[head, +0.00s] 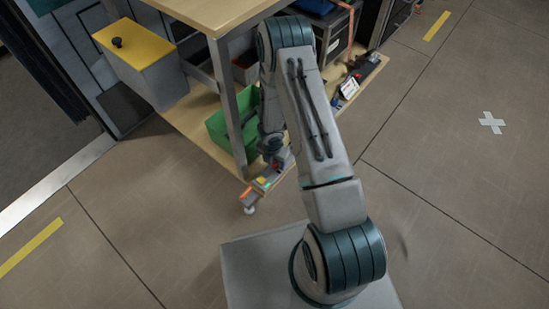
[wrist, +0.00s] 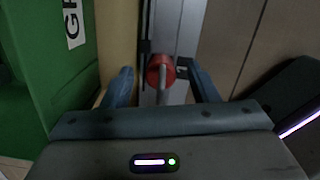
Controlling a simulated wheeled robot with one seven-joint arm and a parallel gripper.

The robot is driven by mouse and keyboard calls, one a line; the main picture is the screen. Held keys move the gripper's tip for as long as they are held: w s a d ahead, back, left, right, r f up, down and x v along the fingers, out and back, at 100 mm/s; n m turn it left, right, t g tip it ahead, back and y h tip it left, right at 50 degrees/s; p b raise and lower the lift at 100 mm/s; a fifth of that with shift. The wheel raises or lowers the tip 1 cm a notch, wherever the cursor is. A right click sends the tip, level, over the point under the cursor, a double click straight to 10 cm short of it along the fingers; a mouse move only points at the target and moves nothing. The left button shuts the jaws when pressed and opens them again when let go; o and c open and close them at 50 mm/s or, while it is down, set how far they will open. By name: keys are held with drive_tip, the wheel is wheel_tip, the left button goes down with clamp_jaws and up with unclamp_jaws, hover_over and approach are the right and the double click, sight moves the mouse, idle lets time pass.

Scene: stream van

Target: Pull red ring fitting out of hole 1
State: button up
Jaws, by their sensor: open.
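The red ring fitting (wrist: 154,76) shows in the middle of the wrist view, against a grey metal post or rail (wrist: 183,30). A grey rod-like part runs down from it toward my gripper. My gripper (wrist: 160,68) is open, with one blue-grey finger on each side of the red fitting and visible room between. The fingers do not appear to touch it. Hole 1 itself cannot be made out. In the head view, my gripper (head: 279,160) is low at the bench's near corner, largely hidden by my arm.
A green bin (head: 218,130) stands on the lower wooden shelf (head: 190,118), close left of my gripper; its green wall (wrist: 40,110) fills the wrist view's left. A bench leg (head: 228,100) rises nearby. A yellow-topped box (head: 150,80) is farther left. Floor is clear at right.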

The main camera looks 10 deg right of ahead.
drive_tip(key=shift+w+f, duration=0.1)
drive_tip(key=shift+f, duration=0.55)
drive_tip(key=c, duration=1.2)
drive_tip(key=shift+o, duration=0.2)
drive_tip(key=shift+r, duration=0.25)
drive_tip(key=shift+r+p, duration=0.35)
drive_tip(key=shift+r+p, duration=0.9)
drive_tip(key=shift+r, duration=0.05)
drive_tip(key=shift+r+p, duration=1.25)
drive_tip(key=shift+r, duration=0.25)
